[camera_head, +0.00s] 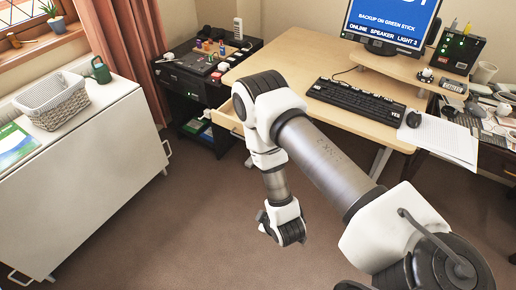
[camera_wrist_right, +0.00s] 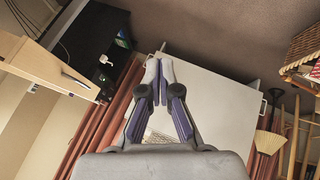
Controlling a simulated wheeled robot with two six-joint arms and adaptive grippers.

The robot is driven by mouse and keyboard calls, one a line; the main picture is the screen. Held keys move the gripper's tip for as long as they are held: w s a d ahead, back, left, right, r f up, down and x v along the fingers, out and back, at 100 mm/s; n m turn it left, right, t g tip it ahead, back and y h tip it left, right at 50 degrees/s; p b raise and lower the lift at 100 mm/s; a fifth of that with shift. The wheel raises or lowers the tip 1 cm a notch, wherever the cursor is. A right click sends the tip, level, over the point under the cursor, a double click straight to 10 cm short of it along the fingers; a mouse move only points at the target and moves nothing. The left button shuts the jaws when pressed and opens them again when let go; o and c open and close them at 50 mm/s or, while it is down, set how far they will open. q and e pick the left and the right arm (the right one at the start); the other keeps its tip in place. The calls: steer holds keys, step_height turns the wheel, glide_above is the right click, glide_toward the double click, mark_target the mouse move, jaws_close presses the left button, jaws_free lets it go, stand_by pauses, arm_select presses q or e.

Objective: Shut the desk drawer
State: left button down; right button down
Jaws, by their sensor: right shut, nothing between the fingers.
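The light wooden desk (camera_head: 310,50) has a drawer (camera_head: 225,118) that stands out from its left side, partly hidden behind my right arm. In the right wrist view, a pale wooden front with a dark slot-like handle (camera_wrist_right: 76,76) shows at the left and looks like this drawer. My right gripper (camera_wrist_right: 159,62) is shut and empty, its fingertips together, apart from the drawer. In the head view my right forearm hangs down in front of the desk, over the carpet, and the fingers cannot be made out. My left gripper is not in view.
A black trolley (camera_head: 187,75) with small items stands left of the desk. A white cabinet (camera_head: 90,135) with a basket (camera_head: 52,100) is at the far left. Keyboard (camera_head: 356,98) and monitor (camera_head: 390,22) are on the desk. Brown carpet (camera_head: 170,230) between is clear.

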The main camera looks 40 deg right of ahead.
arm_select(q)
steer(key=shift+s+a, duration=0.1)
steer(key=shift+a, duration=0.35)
arm_select(e)
steer(key=w+d+r+n+t+h, duration=0.2)
steer(key=w+d+n+t, duration=0.1)
steer(key=w+d, duration=0.6)
steer(key=w+d+r+n+t+h, duration=0.3)
steer(key=w+d+t, duration=0.3)
steer(key=w+d, duration=0.3)
steer(key=w+n, duration=0.1)
steer(key=w, duration=0.3)
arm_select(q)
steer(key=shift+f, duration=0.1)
